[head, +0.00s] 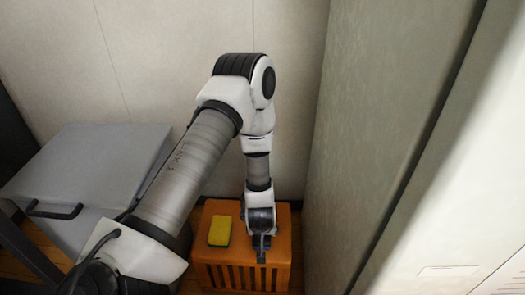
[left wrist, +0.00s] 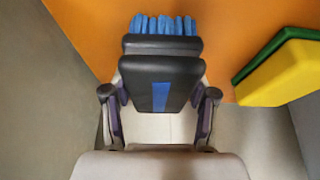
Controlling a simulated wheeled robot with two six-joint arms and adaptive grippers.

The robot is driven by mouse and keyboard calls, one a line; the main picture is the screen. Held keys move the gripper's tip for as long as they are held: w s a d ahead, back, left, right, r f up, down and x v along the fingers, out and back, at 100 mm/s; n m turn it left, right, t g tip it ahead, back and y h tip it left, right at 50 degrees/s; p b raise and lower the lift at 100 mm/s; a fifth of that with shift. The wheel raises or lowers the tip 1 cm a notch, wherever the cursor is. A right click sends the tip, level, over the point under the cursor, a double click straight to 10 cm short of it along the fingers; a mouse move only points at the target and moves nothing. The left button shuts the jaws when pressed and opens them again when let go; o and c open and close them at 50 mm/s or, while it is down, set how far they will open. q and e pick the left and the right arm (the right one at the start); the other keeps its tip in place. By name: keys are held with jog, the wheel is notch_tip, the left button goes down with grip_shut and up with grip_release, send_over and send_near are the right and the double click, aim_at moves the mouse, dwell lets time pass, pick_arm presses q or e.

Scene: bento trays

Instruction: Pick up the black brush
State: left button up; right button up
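The black brush (left wrist: 161,82) has a blue stripe on its body and blue bristles at its far end. It lies between the two fingers of my left gripper (left wrist: 160,100) in the left wrist view. The fingers flank the brush and appear to press on both its sides; the fingertips are partly hidden by it. In the head view my left gripper (head: 262,244) points down at the orange crate (head: 214,272), right of the yellow sponge. The brush is hard to make out there. My right gripper is not in view.
A yellow sponge (head: 220,231) with a green side lies on the crate, and also shows in the left wrist view (left wrist: 285,72). A grey box (head: 95,160) stands at left. A tall grey-green panel (head: 375,110) rises close to the crate's right side. A wall is behind.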

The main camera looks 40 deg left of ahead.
pick_arm(q)
jog(key=shift+c, duration=1.2)
jog(key=shift+r, duration=0.2)
notch_tip(320, 180, up, 10)
jog(key=p, duration=0.6)
jog(key=shift+r, duration=0.1)
